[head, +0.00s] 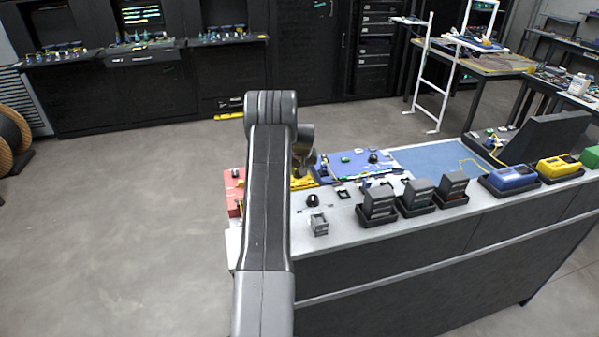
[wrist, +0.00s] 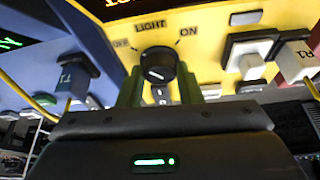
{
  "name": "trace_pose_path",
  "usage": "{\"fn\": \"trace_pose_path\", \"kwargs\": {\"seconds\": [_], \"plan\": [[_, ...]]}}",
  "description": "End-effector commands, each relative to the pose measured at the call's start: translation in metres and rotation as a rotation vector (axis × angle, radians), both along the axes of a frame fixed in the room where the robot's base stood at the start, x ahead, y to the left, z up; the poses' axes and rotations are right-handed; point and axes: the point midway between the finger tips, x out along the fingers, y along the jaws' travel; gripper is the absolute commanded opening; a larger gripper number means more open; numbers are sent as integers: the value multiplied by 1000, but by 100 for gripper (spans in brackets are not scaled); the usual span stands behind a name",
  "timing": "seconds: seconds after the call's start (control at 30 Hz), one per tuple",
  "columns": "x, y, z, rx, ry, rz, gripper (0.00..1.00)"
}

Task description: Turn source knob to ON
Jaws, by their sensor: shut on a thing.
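The source knob (wrist: 158,64) is black and round, on a yellow panel (wrist: 215,24) in the wrist view. The word LIGHT is printed above it, OFF at upper left and ON at upper right. A small pale mark shows on the knob's face, but I cannot tell surely which label it points to. My gripper (wrist: 158,82) has its two green fingers on either side of the knob, shut on it. In the head view the yellow unit (head: 304,183) shows partly behind my arm; the knob and the gripper's fingertips are hidden there.
White and grey connectors (wrist: 247,52) stand right of the knob. A blue unit with a connector marked T1 (wrist: 72,78) is at the left. In the head view a red unit (head: 234,186) and a blue tray (head: 352,164) flank the yellow unit on the bench.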

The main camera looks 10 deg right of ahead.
Motion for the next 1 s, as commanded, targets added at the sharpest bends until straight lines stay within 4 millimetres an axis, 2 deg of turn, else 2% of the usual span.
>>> {"fn": "trace_pose_path", "kwargs": {"seconds": [0.33,1.0], "plan": [[1,4,-6,-2,-1,-282,9],[5,8,-3,-2,0,-922,9]]}}
